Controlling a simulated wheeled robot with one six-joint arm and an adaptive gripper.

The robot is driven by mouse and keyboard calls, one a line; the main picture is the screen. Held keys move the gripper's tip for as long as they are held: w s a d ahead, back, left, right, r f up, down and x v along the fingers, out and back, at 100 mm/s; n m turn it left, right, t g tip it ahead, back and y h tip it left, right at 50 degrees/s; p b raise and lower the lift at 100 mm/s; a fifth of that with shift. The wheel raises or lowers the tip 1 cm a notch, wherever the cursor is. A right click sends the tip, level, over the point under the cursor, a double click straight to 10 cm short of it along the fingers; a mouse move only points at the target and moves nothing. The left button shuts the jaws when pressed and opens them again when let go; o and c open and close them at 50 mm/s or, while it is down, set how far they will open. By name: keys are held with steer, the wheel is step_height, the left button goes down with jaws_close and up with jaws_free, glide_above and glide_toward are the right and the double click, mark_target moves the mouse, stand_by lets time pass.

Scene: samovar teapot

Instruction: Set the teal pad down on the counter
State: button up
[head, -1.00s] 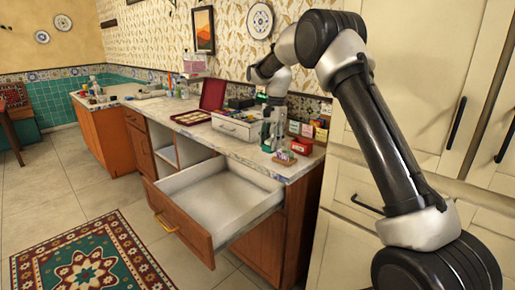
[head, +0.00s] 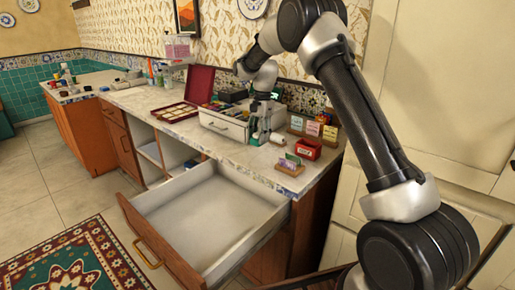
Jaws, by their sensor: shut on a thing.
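My gripper (head: 262,134) points down over the right part of the counter (head: 207,133), in front of a small white drawer box. It is shut on the teal pad (head: 256,139), which shows only as a small green-teal patch at the fingers. The fingers hide much of the pad. The pad is low, close to the counter top; I cannot tell whether it touches it.
An open, empty drawer (head: 205,222) juts out below the counter. The white box (head: 222,125), an open red case (head: 196,88), a red container (head: 305,149) and a card holder (head: 290,165) stand around my gripper. Bare counter lies to the left front.

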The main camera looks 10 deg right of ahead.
steer(key=shift+f, duration=2.55)
steer(key=shift+f, duration=0.15)
steer(key=o, duration=0.9)
steer(key=shift+o, duration=0.2)
